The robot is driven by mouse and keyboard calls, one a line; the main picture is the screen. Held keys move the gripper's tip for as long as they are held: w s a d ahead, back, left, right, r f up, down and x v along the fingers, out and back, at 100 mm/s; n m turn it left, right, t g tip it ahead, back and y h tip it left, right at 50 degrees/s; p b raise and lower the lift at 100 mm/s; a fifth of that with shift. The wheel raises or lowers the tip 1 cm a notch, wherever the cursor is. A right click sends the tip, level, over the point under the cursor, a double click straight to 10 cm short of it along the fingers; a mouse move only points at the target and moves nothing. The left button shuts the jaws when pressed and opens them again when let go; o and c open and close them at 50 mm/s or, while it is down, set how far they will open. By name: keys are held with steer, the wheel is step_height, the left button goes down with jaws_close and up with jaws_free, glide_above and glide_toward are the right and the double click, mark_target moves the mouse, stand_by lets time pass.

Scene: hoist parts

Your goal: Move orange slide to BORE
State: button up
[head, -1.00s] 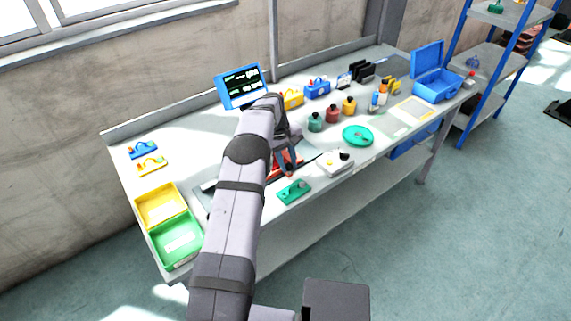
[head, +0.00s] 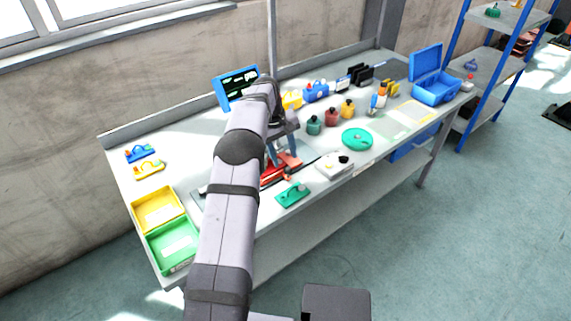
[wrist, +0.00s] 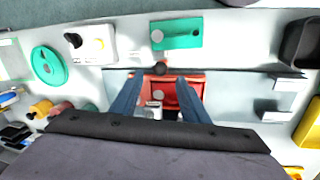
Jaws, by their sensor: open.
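A red-orange block (head: 290,160) sits on the dark fixture strip near the front of the bench. In the wrist view it shows as a red-orange body (wrist: 185,95) between and beyond my fingers, with a dark round knob (wrist: 160,68) at its far edge. I cannot tell for sure which part of it is the orange slide. My gripper (head: 283,150) is open above the block, its two blue-grey fingers apart with nothing held; it also shows in the wrist view (wrist: 158,82). No BORE label is readable. My arm hides part of the fixture.
A green plate with a knob (head: 292,195) lies just in front. A white box with a black knob (head: 335,165) and a green disc (head: 357,139) lie to the right. Yellow (head: 157,208) and green (head: 172,245) trays stand at the left end. Several coloured bottles stand behind.

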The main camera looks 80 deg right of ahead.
mark_target(288, 168)
steer(key=shift+w+a+r, duration=0.1)
steer(key=shift+w+r, duration=0.1)
steer(key=shift+r, duration=0.85)
steer(key=n+b, duration=0.1)
steer(key=n, duration=0.3)
steer(key=s+n+t+b, duration=0.1)
steer(key=n+b, duration=0.1)
steer(key=n, duration=0.3)
steer(key=s+a+n+t+h+b, duration=0.1)
steer(key=n, duration=0.3)
steer(key=shift+s+f, duration=0.1)
steer(key=shift+d+f+p, duration=0.2)
steer(key=shift+d+f, duration=0.05)
steer(key=shift+f, duration=0.95)
steer(key=shift+d+f+p, duration=0.2)
steer(key=shift+f+p, duration=0.05)
steer(key=shift+f, duration=0.95)
steer(key=shift+d+f+p, duration=0.2)
steer(key=shift+d+f, duration=0.05)
steer(key=shift+f, duration=0.95)
